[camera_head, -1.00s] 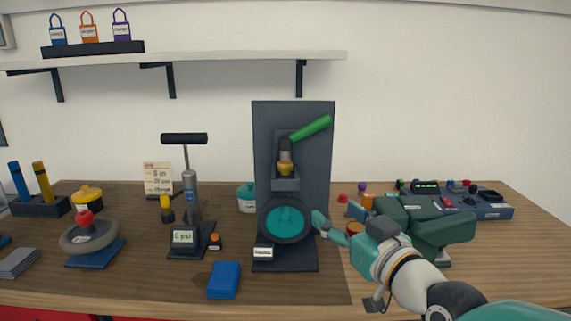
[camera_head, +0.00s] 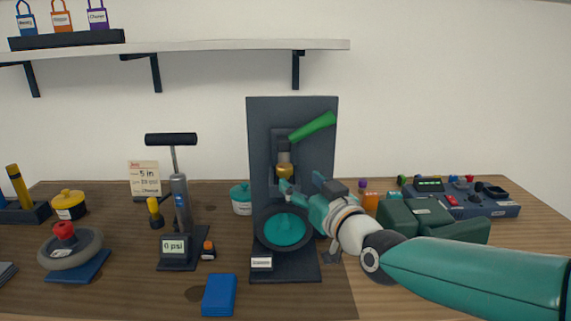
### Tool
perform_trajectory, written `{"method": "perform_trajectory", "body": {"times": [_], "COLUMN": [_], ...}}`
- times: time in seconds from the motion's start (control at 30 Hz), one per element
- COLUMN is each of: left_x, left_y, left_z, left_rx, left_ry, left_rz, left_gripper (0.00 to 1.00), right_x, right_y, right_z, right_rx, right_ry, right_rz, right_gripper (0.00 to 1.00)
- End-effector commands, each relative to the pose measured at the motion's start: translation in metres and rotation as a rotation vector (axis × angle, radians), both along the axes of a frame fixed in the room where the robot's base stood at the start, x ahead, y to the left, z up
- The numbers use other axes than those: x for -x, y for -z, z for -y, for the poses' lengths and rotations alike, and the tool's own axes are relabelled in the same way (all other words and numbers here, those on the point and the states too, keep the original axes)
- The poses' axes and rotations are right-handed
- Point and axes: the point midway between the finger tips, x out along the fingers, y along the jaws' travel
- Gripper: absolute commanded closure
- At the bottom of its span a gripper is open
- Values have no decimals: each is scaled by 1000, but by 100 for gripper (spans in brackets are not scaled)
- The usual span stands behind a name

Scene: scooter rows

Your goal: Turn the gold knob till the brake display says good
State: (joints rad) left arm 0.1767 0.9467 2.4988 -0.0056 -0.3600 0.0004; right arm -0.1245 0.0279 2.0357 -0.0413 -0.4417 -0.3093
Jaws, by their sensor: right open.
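The gold knob (camera_head: 284,171) sits on a dark upright panel (camera_head: 259,130), below a green lever (camera_head: 313,126) that slants up to the right. A teal disc in a dark ring (camera_head: 286,229) is lower on the same stand. My right gripper (camera_head: 302,186) is open, just below and right of the knob, with one fingertip close to it; I cannot tell whether they touch. A small white label (camera_head: 262,263) at the stand's foot is too small to read. I cannot make out which display is the brake display. My left gripper is not in view.
A pump (camera_head: 181,205) with a display reading 0 psi (camera_head: 174,246) stands left of the panel. A blue block (camera_head: 219,295) lies in front. A dark green case (camera_head: 440,225) and a console with a lit screen (camera_head: 430,184) are at right. A shelf (camera_head: 200,50) hangs above.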

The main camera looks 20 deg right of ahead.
Motion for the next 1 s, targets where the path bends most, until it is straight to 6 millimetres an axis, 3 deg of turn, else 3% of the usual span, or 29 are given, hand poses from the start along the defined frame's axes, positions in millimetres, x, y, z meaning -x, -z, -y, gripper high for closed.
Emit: {"method": "perform_trajectory", "body": {"times": [0.2,0.4,0.83,1.0], "left_x": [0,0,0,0], "left_y": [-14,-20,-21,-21], "left_z": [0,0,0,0], "left_rx": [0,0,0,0], "left_ry": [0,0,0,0], "left_rz": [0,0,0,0], "left_gripper": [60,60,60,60], "right_x": [-46,-72,-81,-81], "right_y": [-1,-1,0,0], "right_z": [-7,-10,-11,-11], "right_rx": [1,0,0,0], "right_ry": [0,1,2,2], "right_rz": [-2,-1,0,0], "right_gripper": [36,36,36,63]}}
